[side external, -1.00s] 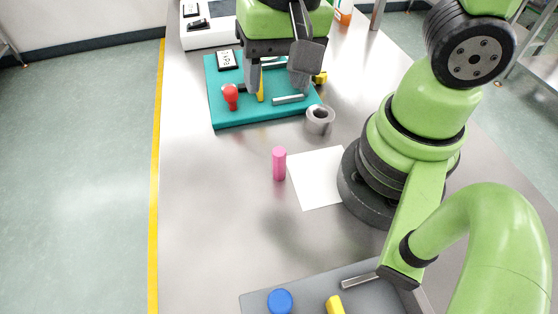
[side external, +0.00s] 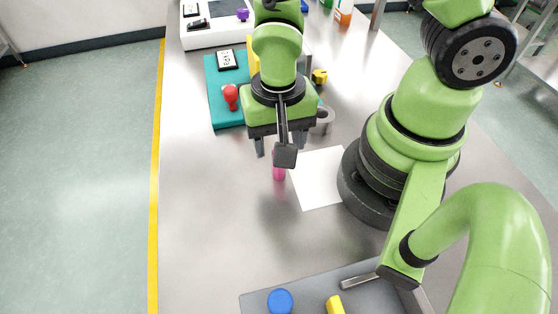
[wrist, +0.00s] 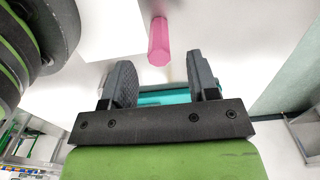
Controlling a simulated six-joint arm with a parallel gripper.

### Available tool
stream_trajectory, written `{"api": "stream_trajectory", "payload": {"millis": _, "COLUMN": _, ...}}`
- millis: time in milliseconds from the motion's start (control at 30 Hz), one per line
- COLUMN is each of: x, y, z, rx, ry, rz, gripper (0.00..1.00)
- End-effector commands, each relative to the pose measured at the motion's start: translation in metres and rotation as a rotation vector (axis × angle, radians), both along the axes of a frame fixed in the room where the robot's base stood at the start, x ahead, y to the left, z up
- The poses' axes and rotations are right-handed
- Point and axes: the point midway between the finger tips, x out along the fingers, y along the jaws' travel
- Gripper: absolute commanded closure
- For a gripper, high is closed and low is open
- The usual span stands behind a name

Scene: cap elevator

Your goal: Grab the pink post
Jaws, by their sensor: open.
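The pink post (side external: 279,172) stands upright on the metal table, left of a white sheet. In the side view its upper part is hidden behind my gripper (side external: 281,150). In the wrist view the pink post (wrist: 159,42) lies beyond the fingertips, roughly between their lines. My gripper (wrist: 161,75) is open and empty there, with a clear gap between its two dark fingers. The post is not between the fingers in the wrist view.
A teal board (side external: 228,116) with a red knob (side external: 231,95) is behind my gripper. A grey ring (side external: 325,122) stands by its corner. The white sheet (side external: 318,180) lies right of the post. A grey tray (side external: 255,300) is in front. The table left of the post is clear.

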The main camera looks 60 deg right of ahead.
Motion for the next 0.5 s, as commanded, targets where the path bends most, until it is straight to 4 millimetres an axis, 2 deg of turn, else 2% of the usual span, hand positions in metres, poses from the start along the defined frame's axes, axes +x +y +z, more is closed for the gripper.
{"api": "stream_trajectory", "payload": {"millis": 200, "x": -0.002, "y": 0.001, "z": -0.027, "rx": -0.002, "ry": 0.005, "rz": 0.001, "gripper": 0.46}}
{"api": "stream_trajectory", "payload": {"millis": 500, "x": -0.002, "y": 0.001, "z": -0.036, "rx": 0.000, "ry": 0.000, "rz": 0.000, "gripper": 0.46}}
